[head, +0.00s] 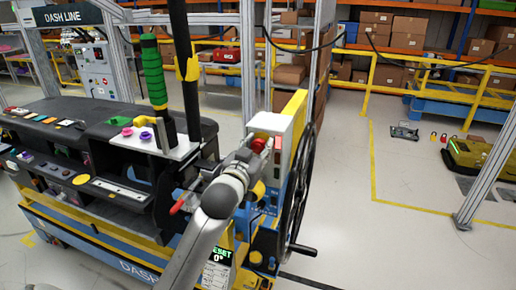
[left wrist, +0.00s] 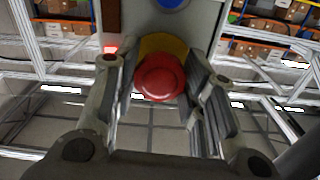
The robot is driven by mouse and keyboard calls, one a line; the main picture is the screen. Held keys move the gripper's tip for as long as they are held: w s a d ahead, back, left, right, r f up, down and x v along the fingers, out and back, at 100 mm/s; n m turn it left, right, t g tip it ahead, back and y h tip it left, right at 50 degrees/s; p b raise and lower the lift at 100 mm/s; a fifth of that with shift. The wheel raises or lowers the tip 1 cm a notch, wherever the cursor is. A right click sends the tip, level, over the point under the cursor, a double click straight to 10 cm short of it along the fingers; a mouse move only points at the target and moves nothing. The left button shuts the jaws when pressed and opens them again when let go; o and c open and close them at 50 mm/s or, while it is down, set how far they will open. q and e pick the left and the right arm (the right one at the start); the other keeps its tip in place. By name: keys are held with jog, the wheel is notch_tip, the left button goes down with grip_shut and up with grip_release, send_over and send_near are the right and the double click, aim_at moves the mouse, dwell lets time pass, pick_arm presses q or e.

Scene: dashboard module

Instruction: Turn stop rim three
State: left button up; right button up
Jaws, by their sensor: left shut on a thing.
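The red stop button (head: 259,145) is a round knob on the side of a white and yellow box (head: 285,122) at the right end of the dashboard module. In the left wrist view the red stop button (left wrist: 161,77) sits in front of a yellow backing, between my two fingers. My left gripper (head: 250,156) is shut on its rim, one finger at each side; it also shows in the left wrist view (left wrist: 160,95). My left arm hides part of the box below. My right gripper is not in view.
A large black handwheel (head: 301,185) with a crank handle stands just right of the box. A red-tipped lever (head: 178,206) is to the left. A green-sleeved post (head: 153,75) rises from the dashboard (head: 85,135).

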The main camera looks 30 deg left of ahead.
pick_arm(q)
jog(key=shift+m, duration=1.8)
jog(key=o, duration=1)
jog(key=shift+o, duration=0.2)
jog(key=v, duration=1.2)
jog(key=shift+a+f, duration=0.1)
